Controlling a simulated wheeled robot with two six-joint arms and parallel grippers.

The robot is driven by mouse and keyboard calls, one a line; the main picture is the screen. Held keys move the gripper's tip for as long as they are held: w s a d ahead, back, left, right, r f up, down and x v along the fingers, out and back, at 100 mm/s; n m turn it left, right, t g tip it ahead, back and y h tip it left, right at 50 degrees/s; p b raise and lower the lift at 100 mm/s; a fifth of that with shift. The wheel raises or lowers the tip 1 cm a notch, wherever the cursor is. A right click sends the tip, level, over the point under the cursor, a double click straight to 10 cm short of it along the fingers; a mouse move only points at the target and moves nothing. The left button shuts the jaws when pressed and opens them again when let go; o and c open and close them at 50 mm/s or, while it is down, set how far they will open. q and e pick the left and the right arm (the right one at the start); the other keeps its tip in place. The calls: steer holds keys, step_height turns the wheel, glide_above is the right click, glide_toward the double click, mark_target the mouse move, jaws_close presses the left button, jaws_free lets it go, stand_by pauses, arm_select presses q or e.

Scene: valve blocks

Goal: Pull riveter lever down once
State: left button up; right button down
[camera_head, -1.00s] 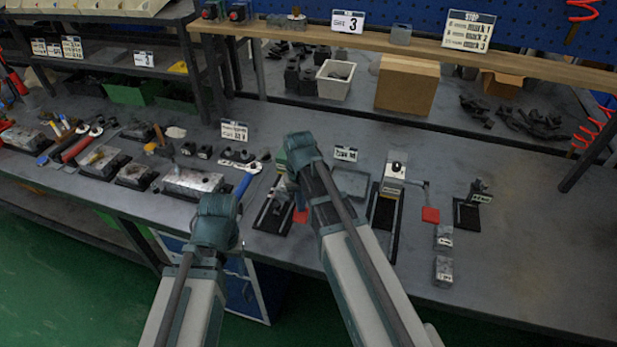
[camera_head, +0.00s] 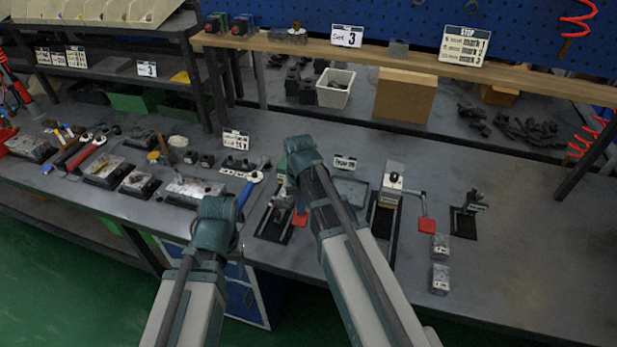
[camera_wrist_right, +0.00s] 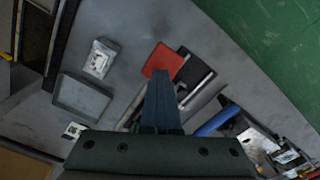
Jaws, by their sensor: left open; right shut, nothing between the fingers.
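A hand-lever tool with a black base (camera_head: 272,222) and a red lever pad (camera_head: 300,218) stands on the bench, partly behind my right arm. The pad also shows in the right wrist view (camera_wrist_right: 163,61). A second device (camera_head: 391,184) to the right has a side lever ending in a red pad (camera_head: 427,225). I cannot tell which is the riveter. My right gripper (camera_wrist_right: 162,75) is shut and empty, its tips at the nearer red pad in the picture; contact is unclear. My left gripper (camera_head: 218,212) is open near the bench's front edge, its fingers mostly hidden.
A shallow grey tray (camera_head: 350,190) and a small black stand (camera_head: 466,216) are on the bench. Metal blocks (camera_head: 440,279) lie near the front edge. A blue-handled tool (camera_head: 245,192) and several parts lie to the left. The bench's right end is clear.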

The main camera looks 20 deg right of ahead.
step_height(320, 180, up, 12)
steer(key=p, duration=1.1)
steer(key=shift+r+p, duration=0.15)
steer(key=shift+p, duration=0.2)
steer(key=s+a+f+n+b, duration=0.2)
steer(key=s+a+f+b, duration=0.3)
steer(key=s, duration=0.2)
steer(key=s+a+f+n+h+b, duration=0.1)
steer(key=s+a+f+n+b, duration=0.1)
steer(key=s+a+f+b, duration=0.2)
steer(key=s+a+b, duration=0.1)
steer(key=s, duration=0.2)
steer(key=shift+a+f+n, duration=0.2)
steer(key=shift+f+n, duration=0.1)
steer(key=shift+f, duration=0.1)
steer(key=shift+s+f, duration=0.1)
